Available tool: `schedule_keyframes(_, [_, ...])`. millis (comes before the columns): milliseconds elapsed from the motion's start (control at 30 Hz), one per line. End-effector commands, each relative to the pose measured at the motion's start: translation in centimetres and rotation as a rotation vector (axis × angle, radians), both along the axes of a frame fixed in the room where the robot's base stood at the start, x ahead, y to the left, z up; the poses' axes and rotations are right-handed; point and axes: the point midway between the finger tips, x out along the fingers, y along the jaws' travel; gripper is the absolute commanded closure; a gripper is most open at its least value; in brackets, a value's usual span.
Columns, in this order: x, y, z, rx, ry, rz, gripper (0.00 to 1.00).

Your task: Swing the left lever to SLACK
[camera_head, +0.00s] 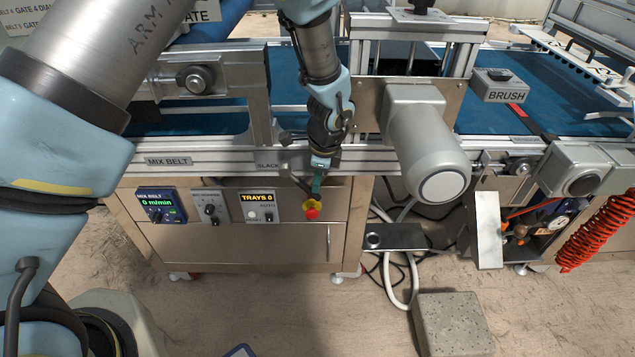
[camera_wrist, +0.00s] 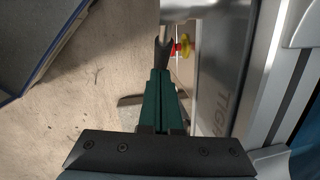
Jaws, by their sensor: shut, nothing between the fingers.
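My gripper (camera_head: 317,188) points down in front of the belt frame's front rail, beside the SLACK label (camera_head: 268,166). Its green fingers (camera_wrist: 160,100) are shut with nothing between them. A dark lever (camera_head: 298,182) slants down and right from near the SLACK label, close to the left of my fingers. In the wrist view a dark grey forked piece (camera_wrist: 163,48), perhaps the lever's end, shows just beyond the fingertips; I cannot tell whether they touch.
A red and yellow stop button (camera_head: 312,210) sits just below my fingers. The MIX BELT dial panel (camera_head: 160,206) and TRAYS display (camera_head: 259,207) are left of it. A grey motor (camera_head: 430,150) juts out to the right. The floor in front is mostly clear.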

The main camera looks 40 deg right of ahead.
Motion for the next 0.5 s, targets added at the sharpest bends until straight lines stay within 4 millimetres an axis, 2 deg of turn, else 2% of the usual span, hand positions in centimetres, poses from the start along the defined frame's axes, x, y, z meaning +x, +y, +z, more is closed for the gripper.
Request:
schedule_keyframes(367, [0.6, 0.8, -2.3, 0.220, -0.181, -0.005, 1.00])
schedule_keyframes(500, [1.2, 1.5, -2.8, 0.222, -0.180, 0.003, 1.00])
